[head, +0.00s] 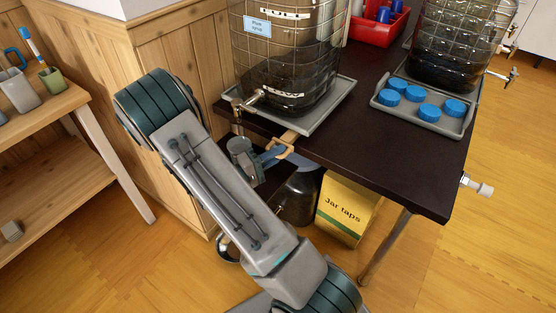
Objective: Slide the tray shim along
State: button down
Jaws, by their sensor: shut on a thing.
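A large gridded glass jar (285,60) with a blue-and-white label stands on a grey tray (335,103) on the dark table. A metal tap (255,99) juts from its lower left side, over the tray's edge. The tray shim (290,136) is a small tan wooden piece at the table's front edge, by the tray's near corner. My gripper (281,149) is at its outer end, shut on it. The fingers and the gripped end are small and partly hidden. How far the shim reaches under the tray cannot be seen.
A second jar (455,45) stands at the right behind a grey tray (436,121) of blue caps. A red bin (378,25) is at the back. Below the table are a yellow "Jar taps" box (345,210) and a dark rounded vessel (298,197). A wooden shelf (50,140) stands left.

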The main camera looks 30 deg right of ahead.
jog(key=shift+w+d+r, duration=0.1)
jog(key=shift+d+r, duration=0.1)
jog(key=shift+r, duration=0.15)
jog(key=c, duration=1.5)
grip_release()
jog(key=shift+o, duration=0.2)
jog(key=shift+f, duration=0.1)
jog(key=shift+f, duration=0.1)
jog(key=shift+a, duration=0.1)
jog(key=shift+a+f, duration=0.15)
jog(key=shift+a, duration=0.05)
jog(key=a+f, duration=0.1)
jog(key=a, duration=1.2)
jog(key=shift+s+a+f, duration=0.2)
jog(key=shift+s+f, duration=0.05)
jog(key=shift+f, duration=0.1)
